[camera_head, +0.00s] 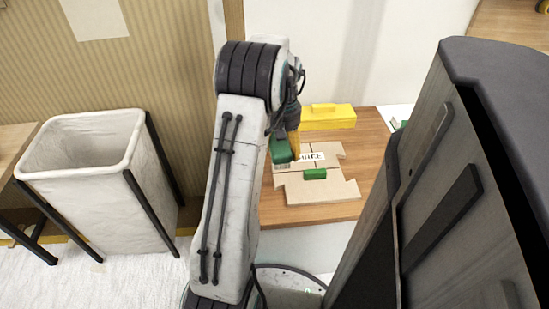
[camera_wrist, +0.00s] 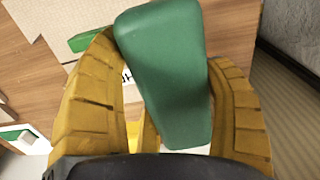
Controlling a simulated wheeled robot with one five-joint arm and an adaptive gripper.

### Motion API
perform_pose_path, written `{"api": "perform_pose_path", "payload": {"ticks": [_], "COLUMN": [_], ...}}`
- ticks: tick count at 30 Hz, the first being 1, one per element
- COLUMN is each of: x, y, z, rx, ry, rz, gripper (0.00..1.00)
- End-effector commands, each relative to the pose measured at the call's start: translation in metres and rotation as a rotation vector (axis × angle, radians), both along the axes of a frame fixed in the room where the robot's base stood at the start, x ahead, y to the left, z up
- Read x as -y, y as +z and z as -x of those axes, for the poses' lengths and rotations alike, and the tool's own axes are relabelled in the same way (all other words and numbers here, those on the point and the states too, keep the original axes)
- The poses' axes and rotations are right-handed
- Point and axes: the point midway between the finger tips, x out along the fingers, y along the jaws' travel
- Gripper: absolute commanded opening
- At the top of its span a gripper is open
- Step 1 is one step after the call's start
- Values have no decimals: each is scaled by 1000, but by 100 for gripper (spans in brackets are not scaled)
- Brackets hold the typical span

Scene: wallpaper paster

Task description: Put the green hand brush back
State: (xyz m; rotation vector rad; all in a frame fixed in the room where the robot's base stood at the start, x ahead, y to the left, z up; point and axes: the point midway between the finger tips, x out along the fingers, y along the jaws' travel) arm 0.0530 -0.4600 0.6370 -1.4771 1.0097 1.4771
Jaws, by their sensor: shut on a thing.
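The green hand brush (camera_head: 281,150) is held in my gripper (camera_head: 293,143), above the left part of a beige board (camera_head: 320,190) on the wooden table. In the wrist view the green brush body (camera_wrist: 168,75) lies between the two yellow fingers of my gripper (camera_wrist: 167,62), which are shut on it. Whether the brush touches the board cannot be told.
A yellow block (camera_head: 326,117) lies at the table's back. A tall dark grey cabinet (camera_head: 500,190) stands close on the right. A white-lined bin (camera_head: 105,200) stands on the left. Bare wood (camera_head: 370,140) shows right of the board.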

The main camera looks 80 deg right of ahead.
Motion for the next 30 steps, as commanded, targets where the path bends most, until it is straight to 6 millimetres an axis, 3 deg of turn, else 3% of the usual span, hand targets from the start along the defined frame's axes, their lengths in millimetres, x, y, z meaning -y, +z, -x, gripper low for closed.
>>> {"api": "perform_pose_path", "payload": {"ticks": [18, 24, 30], "x": [-86, -85, -85], "y": [-65, -88, -97], "z": [-59, -59, -59], "rx": [0, 0, 0], "ry": [2, -1, -1], "rz": [0, 0, 1], "gripper": [42, 42, 42]}}
